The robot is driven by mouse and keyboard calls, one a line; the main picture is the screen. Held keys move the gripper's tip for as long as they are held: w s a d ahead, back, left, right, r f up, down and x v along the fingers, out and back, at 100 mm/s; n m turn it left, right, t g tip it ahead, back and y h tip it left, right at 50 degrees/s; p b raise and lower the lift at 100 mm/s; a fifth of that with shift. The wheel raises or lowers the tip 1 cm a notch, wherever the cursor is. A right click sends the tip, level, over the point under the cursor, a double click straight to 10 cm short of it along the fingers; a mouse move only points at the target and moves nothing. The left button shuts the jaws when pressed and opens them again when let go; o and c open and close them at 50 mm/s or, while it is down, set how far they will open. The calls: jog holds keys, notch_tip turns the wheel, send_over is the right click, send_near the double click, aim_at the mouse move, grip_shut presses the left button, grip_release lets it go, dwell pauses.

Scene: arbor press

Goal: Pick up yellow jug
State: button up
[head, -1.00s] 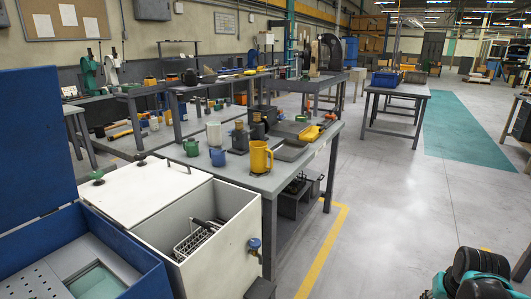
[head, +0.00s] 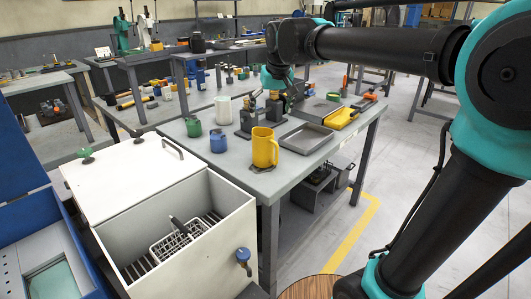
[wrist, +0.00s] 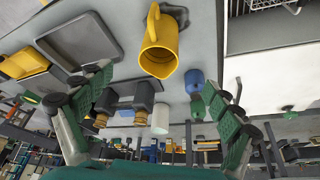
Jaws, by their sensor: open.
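The yellow jug (head: 264,148) stands upright near the front edge of the grey workbench (head: 250,186), on a small dark patch. In the wrist view the yellow jug (wrist: 160,55) is at the upper middle, its round mouth toward the camera and its handle toward the top. My gripper (wrist: 158,85) is open and empty, with one green-padded finger on each side of the picture. The jug lies ahead, between the finger directions, and neither finger visibly touches it. In the head view my arm reaches in from the right, and its end is behind the jug, with the fingers hard to make out.
A grey tray (head: 307,138) lies right. A white open bin (head: 225,225) stands front left.

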aim_at(264, 143)
jog(key=shift+x, duration=8.6)
jog(key=shift+a, duration=0.15)
jog(key=c, duration=1.3)
jog(key=shift+r, duration=0.1)
jog(key=shift+c, duration=0.2)
